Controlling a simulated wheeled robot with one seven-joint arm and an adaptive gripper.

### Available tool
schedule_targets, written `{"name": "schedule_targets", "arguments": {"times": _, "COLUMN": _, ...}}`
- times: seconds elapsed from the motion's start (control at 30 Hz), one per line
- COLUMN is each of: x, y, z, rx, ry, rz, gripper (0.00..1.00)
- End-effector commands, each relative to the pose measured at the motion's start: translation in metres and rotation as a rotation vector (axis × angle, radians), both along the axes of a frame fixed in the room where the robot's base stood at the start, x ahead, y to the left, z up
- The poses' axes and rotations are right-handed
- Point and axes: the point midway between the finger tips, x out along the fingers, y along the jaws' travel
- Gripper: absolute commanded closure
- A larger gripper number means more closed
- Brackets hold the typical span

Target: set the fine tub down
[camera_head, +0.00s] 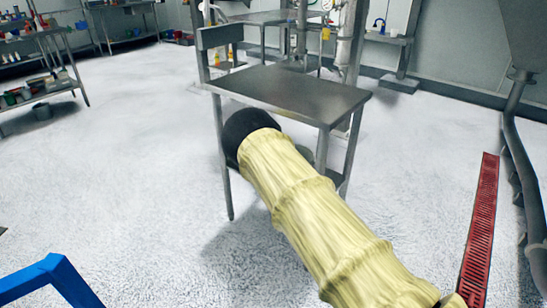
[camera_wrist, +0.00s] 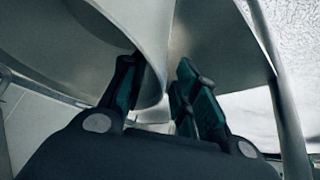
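In the wrist view, a grey curved metal wall (camera_wrist: 152,40), which may be the fine tub, comes down between the two fingers of my gripper (camera_wrist: 160,88). The left finger is partly behind this wall. The right finger stands apart from it, with a visible gap. The fingers are spread and look open. In the head view, the dark end of my arm is in front of the small metal table and hides my gripper. No tub shows clearly there.
The small metal table (camera_head: 290,90) has a bare top in the head view. A red floor grating (camera_head: 480,235) lies at the right. Shelves with containers (camera_head: 40,75) stand at the back left. A blue frame (camera_head: 48,280) is at the lower left. The left floor is clear.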

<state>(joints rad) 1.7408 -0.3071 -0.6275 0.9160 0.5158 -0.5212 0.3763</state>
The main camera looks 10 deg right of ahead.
Motion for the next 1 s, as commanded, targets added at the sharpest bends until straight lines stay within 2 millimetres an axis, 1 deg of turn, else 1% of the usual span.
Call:
{"name": "schedule_targets", "arguments": {"times": 0.23, "x": 0.0, "y": 0.001, "z": 0.001, "rx": 0.0, "ry": 0.0, "rz": 0.001, "gripper": 0.7}}
{"name": "schedule_targets", "arguments": {"times": 0.37, "x": -0.003, "y": 0.003, "z": 0.009, "rx": 0.0, "ry": 0.0, "rz": 0.0, "gripper": 0.7}}
{"name": "schedule_targets", "arguments": {"times": 1.0, "x": -0.043, "y": 0.03, "z": 0.087, "rx": -0.001, "ry": -0.001, "rz": 0.001, "gripper": 0.7}}
